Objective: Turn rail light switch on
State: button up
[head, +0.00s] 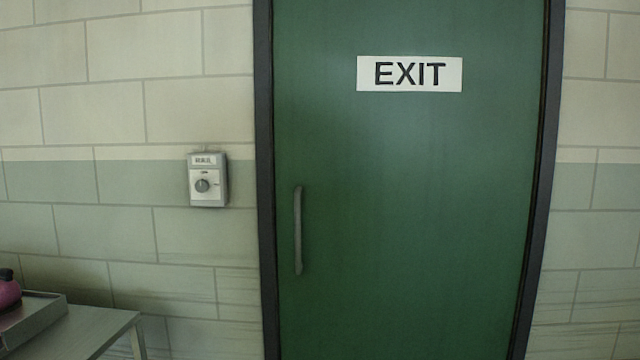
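The rail light switch (208,180) is a small grey-white box on the block wall, left of the green door. A label at its top appears to read "RAIL", though it is small and blurred. The knob's exact setting is too small to tell. My gripper is not in view.
A green door (420,200) with an EXIT sign (409,74), a vertical handle (298,230) and a dark frame fills the centre right. A table (95,330) at lower left bears a grey tray (45,308) and a pink object (9,290). The wall around the switch is clear.

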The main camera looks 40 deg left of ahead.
aim_at(201, 186)
jog(key=z, duration=0.7)
jog(key=i, duration=3)
jog(key=u, duration=3.75)
jog(key=i, duration=0.5)
jog(key=u, duration=0.05)
